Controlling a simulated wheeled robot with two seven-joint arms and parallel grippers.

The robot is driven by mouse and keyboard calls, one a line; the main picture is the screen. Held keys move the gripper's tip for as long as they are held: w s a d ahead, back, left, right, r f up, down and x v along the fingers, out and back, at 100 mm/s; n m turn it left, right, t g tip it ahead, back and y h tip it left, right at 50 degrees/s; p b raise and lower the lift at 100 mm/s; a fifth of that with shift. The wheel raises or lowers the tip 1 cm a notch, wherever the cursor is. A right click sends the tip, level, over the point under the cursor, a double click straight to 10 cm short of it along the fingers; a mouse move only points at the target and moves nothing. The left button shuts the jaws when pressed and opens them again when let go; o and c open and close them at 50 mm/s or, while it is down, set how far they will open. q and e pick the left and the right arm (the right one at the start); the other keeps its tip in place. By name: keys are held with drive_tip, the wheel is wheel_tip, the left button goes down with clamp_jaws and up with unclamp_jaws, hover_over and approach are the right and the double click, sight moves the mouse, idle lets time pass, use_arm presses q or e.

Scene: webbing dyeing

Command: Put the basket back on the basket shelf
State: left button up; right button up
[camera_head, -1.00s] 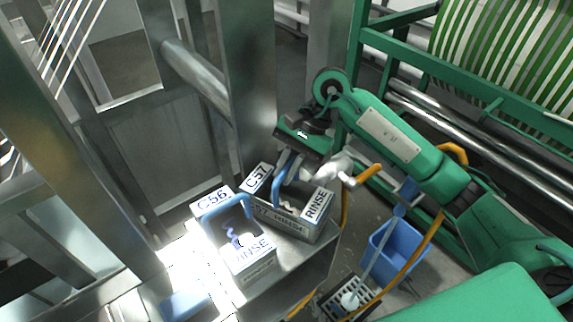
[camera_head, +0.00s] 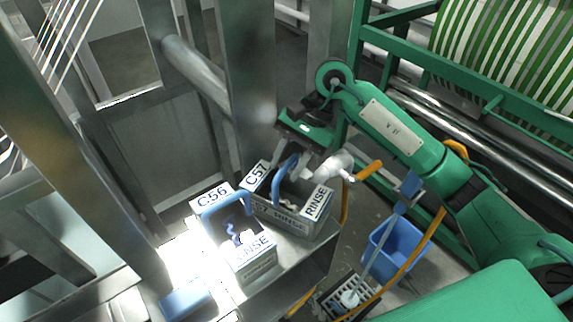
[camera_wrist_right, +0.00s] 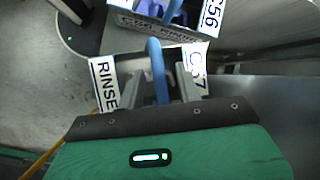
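The C57 basket (camera_head: 283,221), grey with white C57 and RINSE labels and a blue handle, sits on the metal basket shelf (camera_head: 290,263). It stands beside the C56 basket. My right gripper (camera_head: 290,162) is just above the C57 basket. In the right wrist view its fingers (camera_wrist_right: 159,78) are apart, one on each side of the blue handle (camera_wrist_right: 157,62), with gaps between. The C57 label (camera_wrist_right: 195,64) also shows there. The handle stands upright. My left gripper is not in view.
The C56 basket (camera_head: 252,262) stands just left on the shelf, holding something white and blue. A white nozzle with an orange handle (camera_head: 369,171) is close right of my gripper. A blue bucket (camera_head: 393,247) is lower right. Steel posts (camera_head: 245,75) rise behind.

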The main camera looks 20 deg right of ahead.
drive_tip(key=b+v, duration=0.4)
drive_tip(key=v, duration=0.7)
drive_tip(key=shift+d+f, duration=0.1)
